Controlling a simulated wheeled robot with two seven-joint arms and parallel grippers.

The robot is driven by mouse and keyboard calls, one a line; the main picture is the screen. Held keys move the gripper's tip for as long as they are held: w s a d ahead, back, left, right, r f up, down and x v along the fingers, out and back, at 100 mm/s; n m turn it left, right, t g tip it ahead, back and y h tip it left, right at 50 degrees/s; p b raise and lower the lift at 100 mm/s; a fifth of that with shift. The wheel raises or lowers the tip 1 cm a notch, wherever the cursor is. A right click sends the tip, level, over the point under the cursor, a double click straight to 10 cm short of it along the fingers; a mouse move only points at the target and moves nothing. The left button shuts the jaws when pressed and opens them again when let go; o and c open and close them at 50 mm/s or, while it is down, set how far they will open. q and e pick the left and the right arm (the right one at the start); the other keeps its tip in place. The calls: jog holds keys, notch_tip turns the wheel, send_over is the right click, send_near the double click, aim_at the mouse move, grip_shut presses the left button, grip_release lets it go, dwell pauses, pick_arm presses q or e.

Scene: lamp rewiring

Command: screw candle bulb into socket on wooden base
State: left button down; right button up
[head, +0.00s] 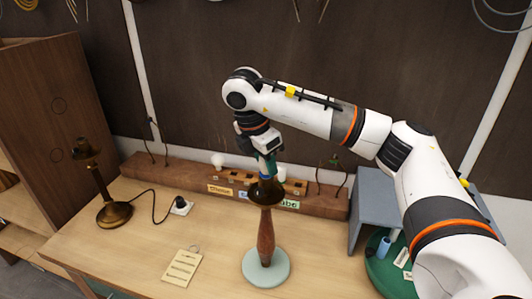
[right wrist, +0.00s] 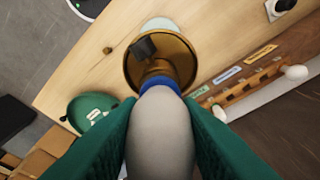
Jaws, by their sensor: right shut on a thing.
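A lamp with a turned wooden stem (head: 266,235) stands upright on a pale green disc (head: 255,276). A wide brass cup (head: 262,192) tops it, and it fills the upper middle of the right wrist view (right wrist: 134,72). My right gripper (head: 268,166) is directly above the cup, pointing down. Its green fingers are shut on a pale candle bulb (right wrist: 160,135). The bulb's far end meets a blue ring (right wrist: 158,84) at the brass socket. How deep the bulb sits in the socket is hidden. My left gripper is in neither view.
A brass lamp (head: 114,212) with a black cord stands at left, near a plug on a white block (head: 181,207). A wooden rack (head: 325,203) with labels runs behind. A card (head: 182,267) lies front left. A grey stand (head: 376,190) and green tray (head: 380,274) are at right.

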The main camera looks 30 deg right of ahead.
jog(key=shift+r+m+p, duration=0.15)
jog(key=shift+m+p, duration=0.2)
jog(key=shift+m, duration=0.35)
jog(key=shift+m+g, duration=0.4)
jog(key=shift+m, duration=0.3)
jog(key=m, duration=0.2)
jog(key=m+g, duration=0.1)
jog(key=m, duration=0.2)
jog(key=shift+f+y, duration=0.2)
jog(key=shift+y, duration=0.1)
jog(key=o, duration=1)
